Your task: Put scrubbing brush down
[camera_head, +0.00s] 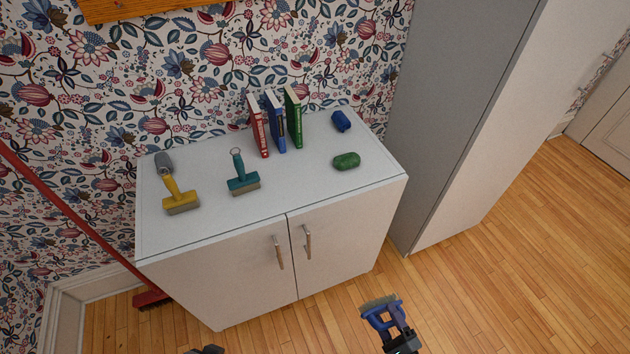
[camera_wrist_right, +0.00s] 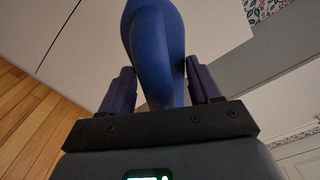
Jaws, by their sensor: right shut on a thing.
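My right gripper (camera_head: 394,326) is shut on a blue scrubbing brush (camera_head: 378,304) and holds it in front of the cabinet, low in the head view, clear of the cabinet top. The brush's pale bristles show at its upper end. In the right wrist view the blue handle (camera_wrist_right: 155,45) stands between the two dark fingers of the gripper (camera_wrist_right: 160,80). A yellow brush (camera_head: 179,196) and a teal brush (camera_head: 241,177) lie on the white cabinet top (camera_head: 290,185). My left gripper does not show; only a dark part of mine shows at the bottom edge.
Red, blue and green books (camera_head: 276,122) stand at the back. A blue item (camera_head: 341,121) and a green lump (camera_head: 346,161) lie on the right. The top's front middle is bare. A tall grey cabinet (camera_head: 450,100) stands right.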

